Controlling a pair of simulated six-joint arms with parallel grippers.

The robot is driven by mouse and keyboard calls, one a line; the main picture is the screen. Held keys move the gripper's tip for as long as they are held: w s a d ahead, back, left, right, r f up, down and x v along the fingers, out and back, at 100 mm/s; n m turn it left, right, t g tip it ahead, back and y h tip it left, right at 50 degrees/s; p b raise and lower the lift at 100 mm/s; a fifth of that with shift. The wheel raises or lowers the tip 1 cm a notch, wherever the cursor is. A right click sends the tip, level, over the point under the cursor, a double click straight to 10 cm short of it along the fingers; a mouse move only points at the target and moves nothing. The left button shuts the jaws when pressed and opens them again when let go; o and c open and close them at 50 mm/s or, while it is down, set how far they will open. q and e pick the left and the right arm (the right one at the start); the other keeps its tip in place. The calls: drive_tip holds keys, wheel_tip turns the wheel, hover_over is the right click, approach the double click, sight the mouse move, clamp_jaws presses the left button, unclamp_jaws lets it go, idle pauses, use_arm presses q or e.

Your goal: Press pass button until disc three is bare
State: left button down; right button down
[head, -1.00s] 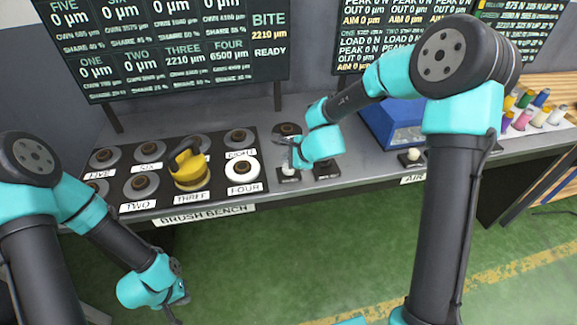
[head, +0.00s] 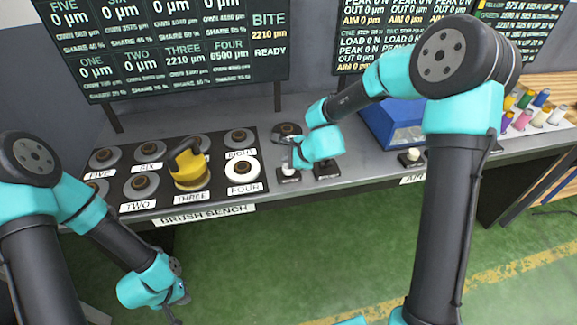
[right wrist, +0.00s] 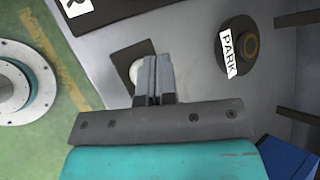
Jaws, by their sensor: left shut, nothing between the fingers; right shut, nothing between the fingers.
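The yellow brush tool (head: 187,168) stands on the station labelled THREE (head: 190,196) and hides disc three. My right gripper (head: 290,158) is shut and empty, over the white button (head: 289,172) on a small dark plate on the bench. In the right wrist view the shut fingertips (right wrist: 155,62) are right by the pale button (right wrist: 138,74) and partly cover it; I cannot tell whether they touch. My left gripper (head: 181,292) is shut and empty, low in front of the bench. The screen (head: 170,62) reads 2210 µm for THREE, BITE 2210 µm, READY.
Dark discs sit at stations such as TWO (head: 141,186) and FIVE (head: 104,158); FOUR (head: 243,168) is white. The PARK pad (right wrist: 238,47) is beside the button. A blue box (head: 388,125) and coloured spools (head: 535,108) stand to the right.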

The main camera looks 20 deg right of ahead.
drive_tip(key=shift+f, duration=0.15)
drive_tip(key=shift+f, duration=0.3)
drive_tip(key=shift+f, duration=0.6)
idle(1.0)
drive_tip(key=shift+r, duration=1.05)
drive_tip(key=shift+r, duration=2.5)
